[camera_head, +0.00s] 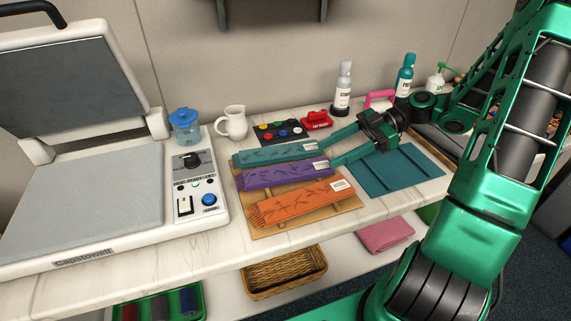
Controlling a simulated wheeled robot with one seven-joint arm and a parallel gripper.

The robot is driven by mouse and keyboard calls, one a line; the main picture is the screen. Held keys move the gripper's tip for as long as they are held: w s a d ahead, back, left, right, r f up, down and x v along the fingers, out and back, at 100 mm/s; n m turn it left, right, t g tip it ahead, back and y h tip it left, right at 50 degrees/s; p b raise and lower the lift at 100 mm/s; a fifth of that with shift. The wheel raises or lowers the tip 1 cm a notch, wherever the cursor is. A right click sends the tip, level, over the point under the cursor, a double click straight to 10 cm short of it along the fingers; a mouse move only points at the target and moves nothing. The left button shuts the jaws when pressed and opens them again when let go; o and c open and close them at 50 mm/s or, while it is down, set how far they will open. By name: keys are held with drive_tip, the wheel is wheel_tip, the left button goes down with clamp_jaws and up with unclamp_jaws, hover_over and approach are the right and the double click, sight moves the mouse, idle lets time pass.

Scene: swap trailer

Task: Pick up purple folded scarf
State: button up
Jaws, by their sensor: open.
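The purple folded scarf (285,175) lies on a wooden board (349,203), between a teal folded scarf (273,153) behind it and an orange folded scarf (298,202) in front. It has a leafy pattern and a pale label (321,167) near its right end. My gripper (328,154) is open, with its green fingers reaching in from the right. Their tips are at the right ends of the purple and teal scarves, near the purple scarf's label. I cannot tell whether they touch the cloth.
A white heat press (85,210) with its lid raised fills the left side. A white jug (233,123), a dark tray of colored discs (280,133) and spray bottles (343,88) stand behind. A teal mat (390,171) lies to the right. A wicker basket (284,272) sits below the counter.

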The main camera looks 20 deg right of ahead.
approach(293, 170)
drive_tip(key=x, duration=0.2)
drive_tip(key=shift+a+f, duration=0.3)
drive_tip(key=shift+x, duration=2.7)
drive_tip(key=shift+r, duration=0.15)
drive_tip(key=c, duration=0.7)
